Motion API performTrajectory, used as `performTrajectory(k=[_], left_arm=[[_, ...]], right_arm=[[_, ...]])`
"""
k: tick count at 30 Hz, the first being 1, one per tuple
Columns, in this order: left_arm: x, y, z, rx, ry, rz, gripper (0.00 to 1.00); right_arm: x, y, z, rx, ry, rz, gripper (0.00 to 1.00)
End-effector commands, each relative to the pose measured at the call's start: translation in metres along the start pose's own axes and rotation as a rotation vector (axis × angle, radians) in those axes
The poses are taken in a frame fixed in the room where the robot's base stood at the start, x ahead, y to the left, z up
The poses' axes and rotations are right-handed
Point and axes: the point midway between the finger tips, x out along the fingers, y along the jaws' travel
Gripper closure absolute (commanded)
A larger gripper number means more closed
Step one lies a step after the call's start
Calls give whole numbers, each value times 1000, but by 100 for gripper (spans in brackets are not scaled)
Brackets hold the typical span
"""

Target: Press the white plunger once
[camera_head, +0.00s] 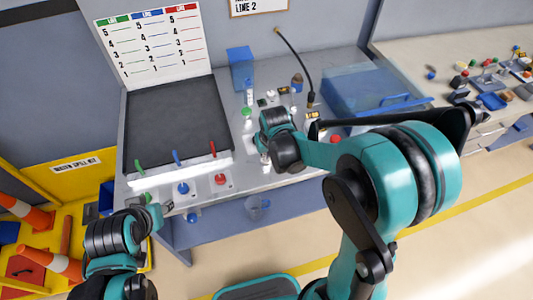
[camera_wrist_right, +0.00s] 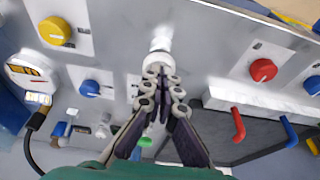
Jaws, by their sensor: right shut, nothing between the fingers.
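The white plunger (camera_wrist_right: 160,44) stands out from the grey panel in the right wrist view, at the top middle. My right gripper (camera_wrist_right: 159,72) is shut and empty, with its fingertips right at the plunger's near end. I cannot tell whether they touch it. In the head view my right gripper is largely hidden by its own wrist, over the middle of the console, and the plunger is not clearly seen there. My left gripper (camera_head: 166,207) is at the console's front left edge, small and dark, away from the plunger.
Near the plunger are a yellow knob (camera_wrist_right: 54,30), a blue knob (camera_wrist_right: 90,88) and a red knob (camera_wrist_right: 263,70). Red lever (camera_head: 212,148), blue lever (camera_head: 176,156) and green lever (camera_head: 140,166) stand before a dark screen (camera_head: 175,120). A black hose (camera_head: 297,62) arches behind.

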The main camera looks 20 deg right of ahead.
Motion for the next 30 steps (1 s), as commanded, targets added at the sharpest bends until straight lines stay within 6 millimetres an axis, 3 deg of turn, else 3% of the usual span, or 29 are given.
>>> performTrajectory(k=[1, 3, 16, 23, 30], left_arm=[[8, 0, 6, 0, 0, 0, 60], [10, 0, 8, 0, 0, 0, 60], [3, 0, 2, 0, 0, 0, 60], [-24, 0, -17, 0, 0, 0, 60], [-33, 0, -24, 0, 0, 0, 60]], right_arm=[[11, 0, 4, 0, 0, 0, 100], [14, 0, 4, 0, -1, 0, 100], [5, 0, 1, 0, -2, 0, 100], [-36, 1, -19, 0, -1, 0, 100], [-89, 1, -16, 0, -1, 0, 100]])
